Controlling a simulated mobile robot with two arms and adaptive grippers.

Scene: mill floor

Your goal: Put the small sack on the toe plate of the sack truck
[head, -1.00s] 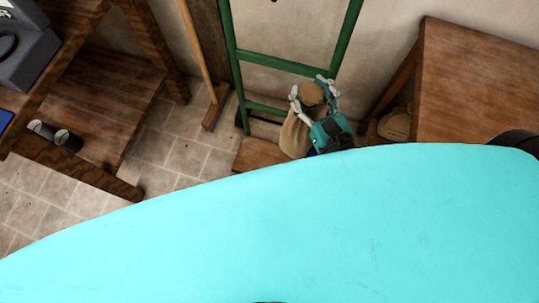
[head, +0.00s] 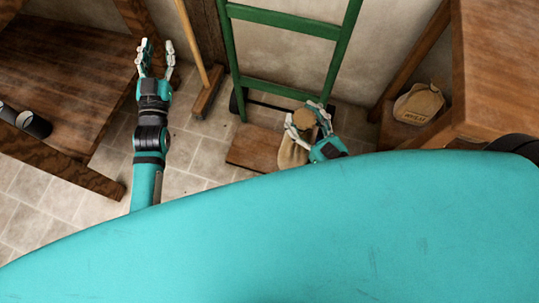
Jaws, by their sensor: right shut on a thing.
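The small tan sack (head: 291,152) is in the head view at the middle, partly hidden by my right gripper and my own teal body. My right gripper (head: 308,116) is shut on the sack near its top. The green sack truck (head: 282,20) stands against the wall behind it. A brown wooden board (head: 251,147) lies low at the truck's foot, beside and left of the sack; whether the sack touches it cannot be told. My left gripper (head: 157,52) is open and empty, over the floor at the left.
A wooden bench with a lower shelf (head: 65,55) stands at the left, with dark cylinders (head: 34,124) on it. A broom (head: 206,95) leans by the wall. A wooden table (head: 505,75) is at the right, with another sack (head: 418,104) below it. Tiled floor (head: 196,150) is clear between.

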